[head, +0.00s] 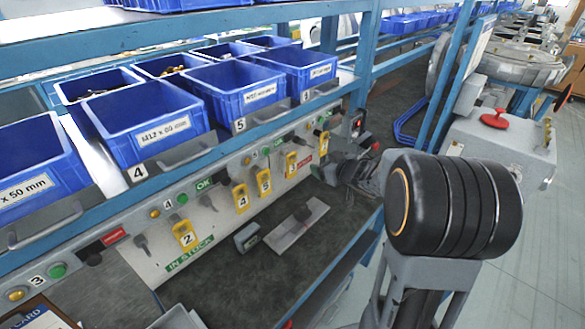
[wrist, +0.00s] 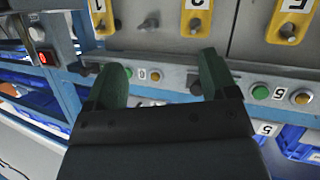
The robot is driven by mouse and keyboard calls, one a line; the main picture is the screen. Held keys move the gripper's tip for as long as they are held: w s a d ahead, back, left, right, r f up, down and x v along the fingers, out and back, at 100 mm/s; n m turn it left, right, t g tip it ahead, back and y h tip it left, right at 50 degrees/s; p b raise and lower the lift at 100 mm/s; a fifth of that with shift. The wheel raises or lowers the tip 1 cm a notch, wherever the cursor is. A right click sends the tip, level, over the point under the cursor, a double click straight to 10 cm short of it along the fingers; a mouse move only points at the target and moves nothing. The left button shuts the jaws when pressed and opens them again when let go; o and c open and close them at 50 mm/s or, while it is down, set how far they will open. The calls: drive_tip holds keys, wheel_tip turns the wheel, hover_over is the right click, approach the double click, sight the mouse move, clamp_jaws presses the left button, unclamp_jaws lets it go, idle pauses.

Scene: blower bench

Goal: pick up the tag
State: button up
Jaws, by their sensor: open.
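Several yellow numbered tags hang on pegs along the light grey panel below the blue bins; which one is the tag cannot be told. In the head view they include a tag marked 2 (head: 185,235), one marked 4 (head: 240,198), and a tag near the right end (head: 323,143). The wrist view shows three tags along its top edge, including a middle tag (wrist: 196,16) and one marked 5 (wrist: 289,20). My gripper (wrist: 163,78) is open, with nothing between its dark green fingers. The tags lie beyond its fingertips, apart from them.
Blue bins (head: 145,118) stand on the shelf above the panel. Green and amber buttons (wrist: 260,92) line the rail near my fingers. A grey tray (head: 297,226) and a small grey box (head: 247,238) rest on the dark bench top (head: 235,283). A grey machine with a red knob (head: 495,118) stands right.

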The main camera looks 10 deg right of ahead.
wheel_tip(320, 180, down, 3)
drive_tip(key=a+n+g+y, duration=0.1)
drive_tip(key=y, duration=0.3)
approach(293, 168)
drive_tip(key=shift+n, duration=0.4)
drive_tip(key=x, duration=0.4)
drive_tip(key=shift+b, duration=0.3)
drive_tip(key=shift+x, duration=3.35)
drive_tip(key=shift+c, duration=0.2)
drive_tip(key=c, duration=1)
drive_tip(key=shift+o, duration=0.2)
drive_tip(key=shift+r, duration=0.1)
